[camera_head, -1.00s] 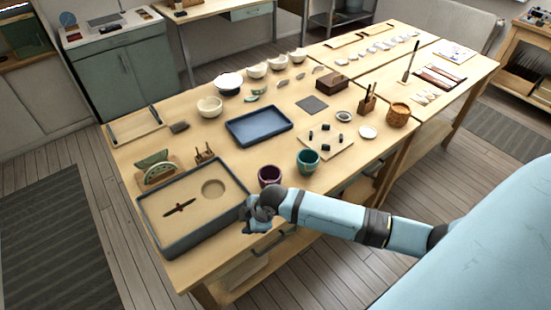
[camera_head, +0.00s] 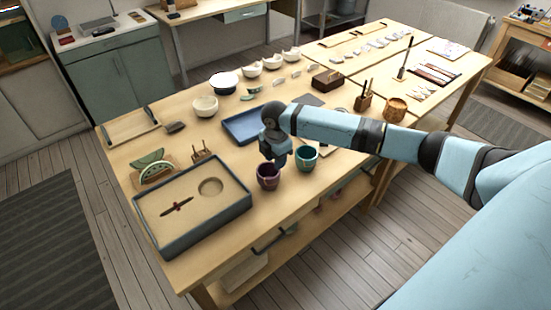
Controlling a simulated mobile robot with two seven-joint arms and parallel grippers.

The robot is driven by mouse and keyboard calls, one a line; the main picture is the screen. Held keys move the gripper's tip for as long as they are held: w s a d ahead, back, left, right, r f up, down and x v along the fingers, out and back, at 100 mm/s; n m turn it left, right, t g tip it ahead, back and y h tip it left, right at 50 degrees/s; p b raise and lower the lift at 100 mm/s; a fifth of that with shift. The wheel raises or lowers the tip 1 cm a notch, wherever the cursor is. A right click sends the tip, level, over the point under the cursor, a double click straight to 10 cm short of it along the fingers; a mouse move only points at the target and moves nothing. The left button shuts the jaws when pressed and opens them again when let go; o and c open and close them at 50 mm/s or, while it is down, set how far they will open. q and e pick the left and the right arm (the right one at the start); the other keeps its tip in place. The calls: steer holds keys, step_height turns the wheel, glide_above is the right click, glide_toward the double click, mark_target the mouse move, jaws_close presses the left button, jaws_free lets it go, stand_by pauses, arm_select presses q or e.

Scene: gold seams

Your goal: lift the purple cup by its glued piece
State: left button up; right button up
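The purple cup (camera_head: 268,180) stands upright near the front edge of the wooden table. My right gripper (camera_head: 275,160) points down just above and behind the cup's rim, and its lower end overlaps the rim in the picture. I cannot tell whether it touches the cup. The fingers are too small and dark to show whether they are open or shut. The glued piece cannot be made out at this size. My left gripper is not in view.
A teal cup (camera_head: 306,160) stands close to the right of the purple cup. A dark-rimmed sand box (camera_head: 160,248) lies to the left. A blue tray (camera_head: 236,131) lies behind, partly covered by my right arm. Bowls, such as a cream bowl (camera_head: 205,107), stand farther back.

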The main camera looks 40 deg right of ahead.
mark_target(275, 177)
steer(key=shift+f+b, duration=1.8)
steer(key=shift+f, duration=2)
jaws_close()
